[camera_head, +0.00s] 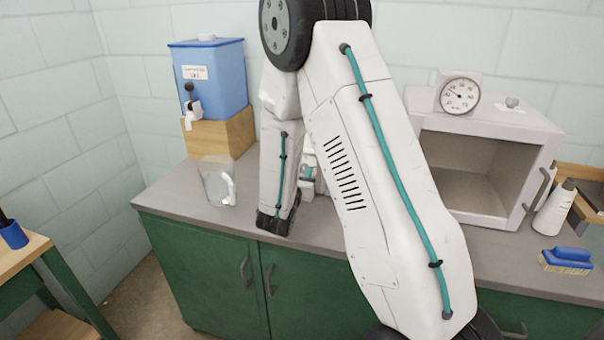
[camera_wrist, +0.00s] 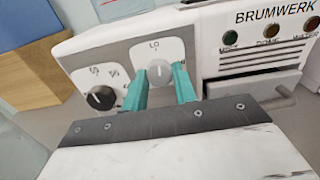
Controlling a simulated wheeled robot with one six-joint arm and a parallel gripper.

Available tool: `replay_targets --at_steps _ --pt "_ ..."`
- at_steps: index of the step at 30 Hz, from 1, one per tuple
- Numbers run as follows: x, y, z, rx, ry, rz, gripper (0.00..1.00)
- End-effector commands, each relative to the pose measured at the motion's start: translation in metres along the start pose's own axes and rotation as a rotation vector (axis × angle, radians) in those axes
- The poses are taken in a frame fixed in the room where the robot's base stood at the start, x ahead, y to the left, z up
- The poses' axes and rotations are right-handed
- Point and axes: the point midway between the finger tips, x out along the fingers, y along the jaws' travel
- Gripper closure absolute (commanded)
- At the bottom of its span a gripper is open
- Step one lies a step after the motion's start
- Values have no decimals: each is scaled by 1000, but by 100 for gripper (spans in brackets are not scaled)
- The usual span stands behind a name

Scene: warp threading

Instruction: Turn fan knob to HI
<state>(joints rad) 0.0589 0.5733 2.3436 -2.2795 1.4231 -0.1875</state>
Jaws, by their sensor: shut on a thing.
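The light grey fan knob (camera_wrist: 159,72) sits on a white plate marked LO at its top, in the wrist view. A short pale mark on the knob appears to face up toward LO, but it is small. Lettering at the plate's right side is partly hidden by a finger. My gripper (camera_wrist: 161,88) has its teal fingers on either side of the knob and is shut on it. In the head view my arm hides the gripper and the knob.
A black knob (camera_wrist: 100,97) on its own white plate is close left of my fingers. Right of them is a BRUMWERK panel (camera_wrist: 250,70) with three lamps and a slotted vent.

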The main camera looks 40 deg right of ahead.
Motion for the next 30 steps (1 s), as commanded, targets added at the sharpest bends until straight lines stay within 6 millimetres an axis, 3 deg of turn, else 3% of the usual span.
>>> replay_targets --at_steps 30 --pt "0 1 0 954 0 0 95"
